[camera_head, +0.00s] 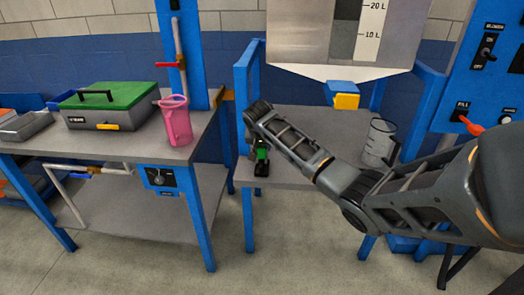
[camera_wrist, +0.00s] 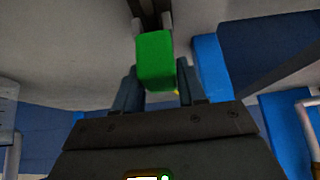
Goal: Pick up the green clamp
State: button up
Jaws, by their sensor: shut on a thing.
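The green clamp (camera_head: 262,154) shows in the head view near the left front edge of the middle table (camera_head: 300,175), partly hidden by my arm. In the wrist view its green block (camera_wrist: 155,58) sits between the two fingers of my gripper (camera_wrist: 157,84), with a dark part running beyond it. My gripper is shut on the clamp. In the head view my gripper is small and mostly hidden behind the arm. I cannot tell whether the clamp touches the tabletop.
A clear measuring jug (camera_head: 380,143) stands on the middle table, near a hopper with a yellow-and-blue outlet (camera_head: 345,98). The left bench holds a pink jug (camera_head: 176,121) and a green-lidded box (camera_head: 107,107). Blue posts (camera_head: 247,150) stand close to my gripper.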

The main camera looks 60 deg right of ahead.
jog(key=shift+r, duration=0.9)
jog(key=s+d+r, duration=0.2)
jog(key=s+r, duration=0.5)
jog(key=s, duration=0.4)
jog(key=shift+s+b, duration=0.3)
